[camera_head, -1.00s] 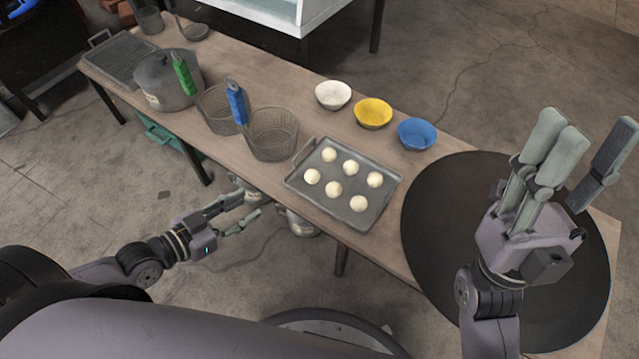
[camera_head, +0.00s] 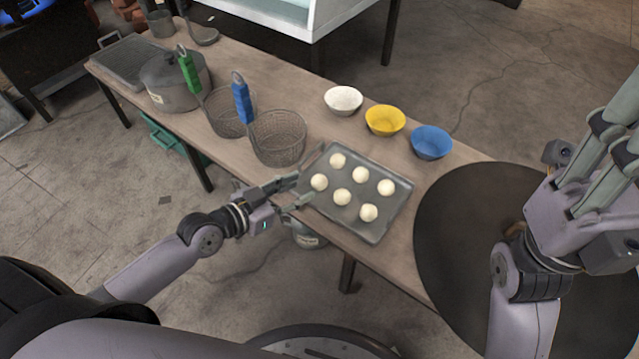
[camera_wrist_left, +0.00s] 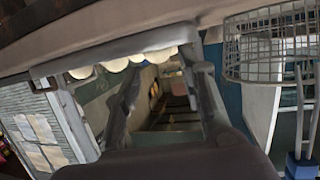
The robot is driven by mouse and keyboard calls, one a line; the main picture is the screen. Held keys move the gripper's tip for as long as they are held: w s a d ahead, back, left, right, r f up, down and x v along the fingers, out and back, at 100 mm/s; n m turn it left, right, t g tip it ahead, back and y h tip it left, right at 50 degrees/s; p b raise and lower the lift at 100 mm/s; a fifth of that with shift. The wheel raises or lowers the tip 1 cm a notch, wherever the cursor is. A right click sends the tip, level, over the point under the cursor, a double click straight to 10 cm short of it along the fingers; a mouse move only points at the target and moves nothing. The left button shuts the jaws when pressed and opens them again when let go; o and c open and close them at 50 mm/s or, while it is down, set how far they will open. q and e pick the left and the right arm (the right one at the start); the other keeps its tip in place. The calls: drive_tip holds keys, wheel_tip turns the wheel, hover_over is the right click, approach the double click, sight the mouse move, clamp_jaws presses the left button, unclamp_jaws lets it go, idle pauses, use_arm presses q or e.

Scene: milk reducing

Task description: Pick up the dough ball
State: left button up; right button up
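Several pale dough balls (camera_head: 361,174) lie in two rows on a grey metal tray (camera_head: 397,208) on the wooden table. My left gripper (camera_head: 299,191) is at the tray's left edge, beside the nearest ball (camera_head: 319,182). Its fingers are apart with nothing visible between them. In the left wrist view my left gripper (camera_wrist_left: 165,95) is open, and a few dough balls (camera_wrist_left: 115,65) show beyond the fingers, partly hidden by the tray rim. My right gripper (camera_head: 612,145) is at the right, partly cut off by the picture edge, empty, with fingers spread.
White (camera_head: 343,100), yellow (camera_head: 385,120) and blue (camera_head: 431,142) bowls stand behind the tray. Wire baskets with a blue handle (camera_head: 241,98) and a green handle (camera_head: 189,72) stand left, beside a grey pot (camera_head: 172,85). A dark round mat (camera_head: 470,235) is right of the tray.

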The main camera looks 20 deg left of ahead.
sight(315, 182)
use_arm(q)
drive_tip(key=b+x, duration=0.2)
drive_tip(key=x, duration=0.3)
drive_tip(key=shift+d, duration=0.1)
drive_tip(key=shift+s, duration=0.1)
drive_tip(key=c, duration=0.4)
drive_tip(key=shift+r, duration=0.15)
drive_tip(key=shift+c, duration=0.2)
